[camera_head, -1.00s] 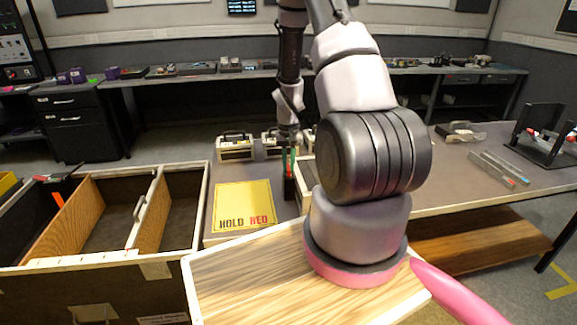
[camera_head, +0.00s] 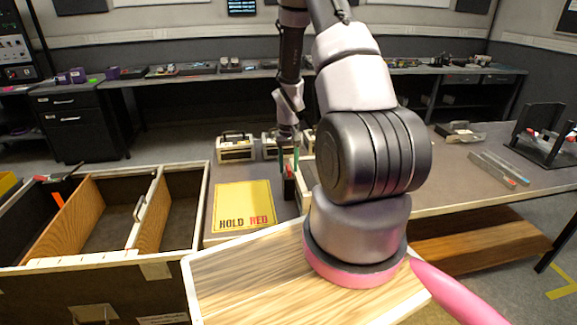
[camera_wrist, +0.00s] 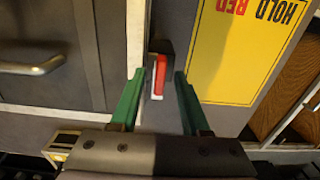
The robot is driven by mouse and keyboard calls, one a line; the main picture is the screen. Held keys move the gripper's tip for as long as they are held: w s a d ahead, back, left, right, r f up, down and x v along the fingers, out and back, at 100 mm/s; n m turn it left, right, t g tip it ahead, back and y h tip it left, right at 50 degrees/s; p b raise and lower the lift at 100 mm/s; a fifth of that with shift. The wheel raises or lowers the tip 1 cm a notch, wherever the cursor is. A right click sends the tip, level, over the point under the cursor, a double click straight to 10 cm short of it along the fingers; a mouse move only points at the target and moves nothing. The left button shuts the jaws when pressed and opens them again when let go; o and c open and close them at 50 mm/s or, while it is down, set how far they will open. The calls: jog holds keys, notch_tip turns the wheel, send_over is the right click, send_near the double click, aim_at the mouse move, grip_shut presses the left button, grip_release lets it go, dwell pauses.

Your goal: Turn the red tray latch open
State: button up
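The red latch (camera_wrist: 160,76) shows in the wrist view as a short red bar with a pale edge and a dark end. It lies lengthwise between the green fingers of my gripper (camera_wrist: 159,73). The fingers are apart, with a visible gap on each side of the latch, so my gripper is open. In the head view my gripper (camera_head: 290,165) points down beside the yellow sign, and a small red part (camera_head: 288,168) shows there, partly hidden by it.
A yellow "HOLD RED" sign (camera_head: 243,198) lies just left of my gripper. A dark case with a metal handle (camera_wrist: 30,68) is close on the other side. Handled cases (camera_head: 236,148) stand behind. An open divided wooden bin (camera_head: 110,215) is at left.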

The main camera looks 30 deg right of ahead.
aim_at(288, 167)
notch_tip(288, 167, up, 11)
dwell(0.7)
jog(key=shift+f, duration=0.1)
